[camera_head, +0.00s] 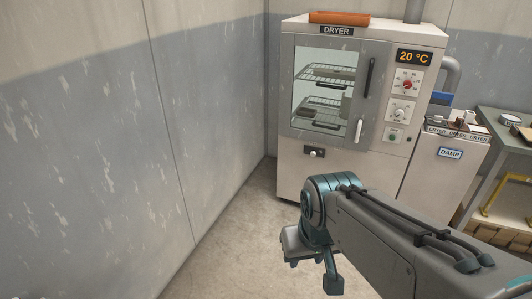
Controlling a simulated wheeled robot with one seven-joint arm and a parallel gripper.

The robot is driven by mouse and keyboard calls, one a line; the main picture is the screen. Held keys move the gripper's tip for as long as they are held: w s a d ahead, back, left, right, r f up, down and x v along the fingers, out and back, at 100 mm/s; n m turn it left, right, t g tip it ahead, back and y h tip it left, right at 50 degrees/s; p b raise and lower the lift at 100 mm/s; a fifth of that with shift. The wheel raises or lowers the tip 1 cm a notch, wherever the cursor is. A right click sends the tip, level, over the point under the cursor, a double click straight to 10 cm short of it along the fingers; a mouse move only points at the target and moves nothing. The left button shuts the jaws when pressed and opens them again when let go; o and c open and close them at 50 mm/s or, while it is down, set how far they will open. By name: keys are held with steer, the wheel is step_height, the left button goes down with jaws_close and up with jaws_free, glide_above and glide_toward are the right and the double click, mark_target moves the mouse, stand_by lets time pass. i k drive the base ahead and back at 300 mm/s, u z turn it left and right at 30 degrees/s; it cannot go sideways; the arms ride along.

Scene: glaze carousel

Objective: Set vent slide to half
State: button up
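The dryer (432,37) is a pale cabinet standing against the back wall. A small black plate with a light knob (314,153) sits on its front below the glass door, at the left. It looks like the vent slide; its markings are too small to read, so I cannot tell its setting. My gripper (312,272) is at the end of my arm, low in the picture, in front of and below the dryer, apart from the plate. It is seen from above and behind, and its fingers are not clear.
The dryer's glass door (325,88) is shut, with wire racks inside. A dial panel (405,90) and a display reading 20 °C are at its right. A DAMP bin (448,153) and bench stand right. Floor at left is clear.

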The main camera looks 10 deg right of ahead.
mark_target(314, 152)
steer(key=u, duration=0.2)
steer(key=k, duration=0.1)
steer(key=z, duration=1.05)
steer(key=i, duration=0.9)
steer(key=z, duration=0.65)
steer(key=i, duration=1.4)
steer(key=u, duration=1.3)
steer(key=i, duration=0.75)
steer(key=u, duration=0.85)
